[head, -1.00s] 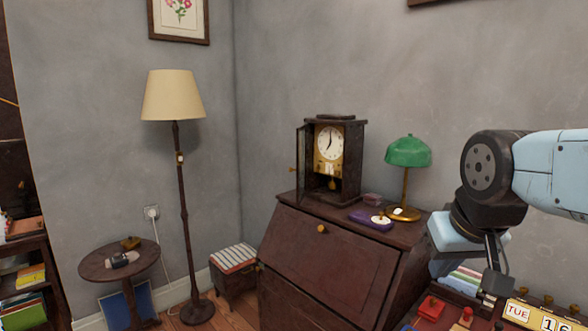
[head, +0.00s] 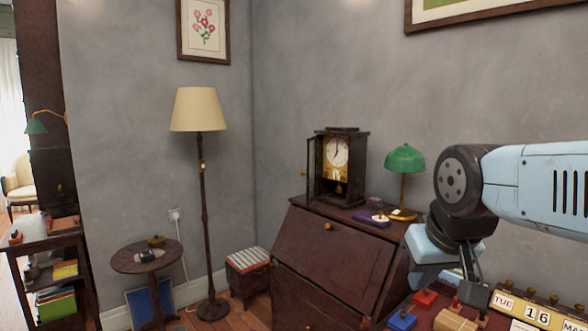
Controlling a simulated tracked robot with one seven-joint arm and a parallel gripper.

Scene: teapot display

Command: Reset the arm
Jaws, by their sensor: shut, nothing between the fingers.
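My arm comes in from the right edge, light blue with black joints, bent down at the wrist. My gripper (head: 472,292) hangs below the wrist, pointing down, with its dark fingers shut and empty. It is in front of the right end of the dark wooden desk (head: 335,248), above small items at the lower right. The fingertips are small and partly dark against the background.
On the desk stand a clock (head: 337,152) with its door open and a green lamp (head: 405,160). A calendar (head: 535,312), a red block (head: 425,299) and a blue block (head: 402,320) lie near my gripper. A floor lamp (head: 198,110) and round table (head: 147,257) stand left.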

